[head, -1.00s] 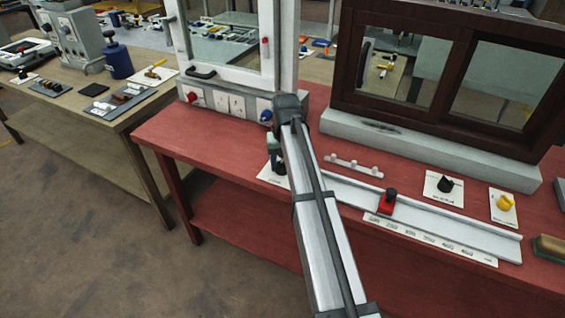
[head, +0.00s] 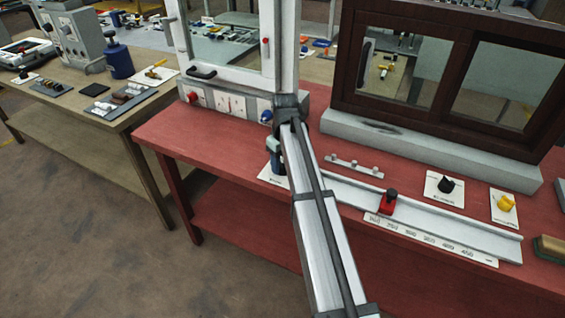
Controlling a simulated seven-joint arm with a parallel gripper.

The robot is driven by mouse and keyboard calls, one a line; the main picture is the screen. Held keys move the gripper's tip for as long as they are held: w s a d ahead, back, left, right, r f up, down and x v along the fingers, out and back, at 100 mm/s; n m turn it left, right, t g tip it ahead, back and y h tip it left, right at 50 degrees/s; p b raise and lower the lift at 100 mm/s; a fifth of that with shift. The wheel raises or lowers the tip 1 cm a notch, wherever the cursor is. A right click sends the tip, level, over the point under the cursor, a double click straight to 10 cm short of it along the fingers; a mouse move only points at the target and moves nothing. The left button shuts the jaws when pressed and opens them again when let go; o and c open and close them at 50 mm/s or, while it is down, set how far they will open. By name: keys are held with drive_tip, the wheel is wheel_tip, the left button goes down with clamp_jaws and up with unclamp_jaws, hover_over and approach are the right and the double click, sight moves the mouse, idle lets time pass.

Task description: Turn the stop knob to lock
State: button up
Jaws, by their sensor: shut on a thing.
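A red sliding stop (head: 387,205) with a black knob (head: 391,193) on top sits on a light rail (head: 440,222) in front of the dark window frame. My gripper (head: 274,150) is at the left end of the rail, well left of the red stop and apart from it. It is low over a white card (head: 267,177), shut on a small piece standing there. My own arm link covers much of the gripper and this piece, so its shape and turn angle are unclear.
A blue knob (head: 266,116) and a red knob (head: 192,97) are on the panel behind. A black knob piece (head: 445,186) and a yellow knob piece (head: 506,203) sit on cards at right. The red bench (head: 180,135) is clear at its left end.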

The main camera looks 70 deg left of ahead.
idle(0.3)
drive_tip(key=o, duration=1.1)
drive_tip(key=shift+c, duration=0.2)
drive_tip(key=shift+r, duration=0.15)
wheel_tip(320, 180, up, 14)
drive_tip(key=shift+w+f, duration=0.2)
drive_tip(key=shift+w, duration=0.1)
drive_tip(key=shift+a, duration=0.1)
